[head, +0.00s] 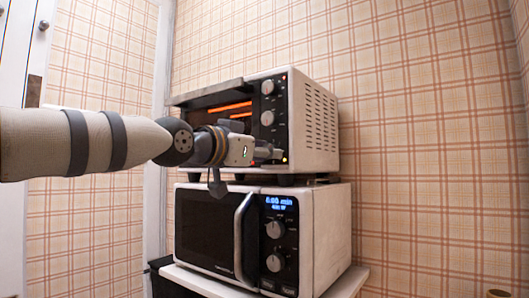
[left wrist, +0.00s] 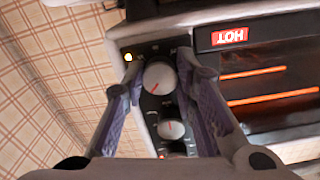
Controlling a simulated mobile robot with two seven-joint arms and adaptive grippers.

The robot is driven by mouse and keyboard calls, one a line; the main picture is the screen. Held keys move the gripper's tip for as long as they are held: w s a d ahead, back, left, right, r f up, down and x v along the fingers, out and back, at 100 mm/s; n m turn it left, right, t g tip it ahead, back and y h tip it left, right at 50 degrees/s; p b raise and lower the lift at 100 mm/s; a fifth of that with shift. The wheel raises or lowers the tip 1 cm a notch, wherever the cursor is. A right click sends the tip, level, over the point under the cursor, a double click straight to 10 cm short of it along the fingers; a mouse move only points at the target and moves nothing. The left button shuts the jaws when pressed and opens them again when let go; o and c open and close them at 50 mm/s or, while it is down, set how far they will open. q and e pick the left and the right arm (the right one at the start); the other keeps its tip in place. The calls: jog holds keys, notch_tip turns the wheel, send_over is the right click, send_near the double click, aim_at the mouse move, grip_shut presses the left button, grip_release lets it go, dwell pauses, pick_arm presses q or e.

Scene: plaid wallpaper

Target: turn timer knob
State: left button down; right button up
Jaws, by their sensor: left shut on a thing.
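The toaster oven (head: 318,125) stands on top of the microwave and has a column of round knobs on its dark control panel. The upper knob (head: 268,87) and middle knob (head: 267,118) are clear in the head view. The lowest knob, which I take as the timer knob (left wrist: 158,78), is hidden there behind my left gripper (head: 268,153). In the left wrist view my left gripper (left wrist: 160,70) has its two fingers on either side of this knob, shut on it. A red pointer mark shows on the knob's face. My right gripper is not in view.
Orange heating bars (head: 230,108) glow inside the oven, and a red HOT sign (left wrist: 230,36) is lit. A small lamp (left wrist: 128,57) glows beside the knob. The microwave (head: 325,225) with its upright handle is just below my gripper. The plaid wall is behind.

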pick_arm(q)
jog(key=m, duration=0.8)
jog(key=shift+r+m, duration=0.15)
jog(key=shift+m, duration=0.15)
dwell(0.3)
jog(key=c, duration=1.3)
grip_release()
jog(key=v, duration=0.7)
jog(key=shift+s+a, duration=0.15)
jog(key=shift+a, duration=0.05)
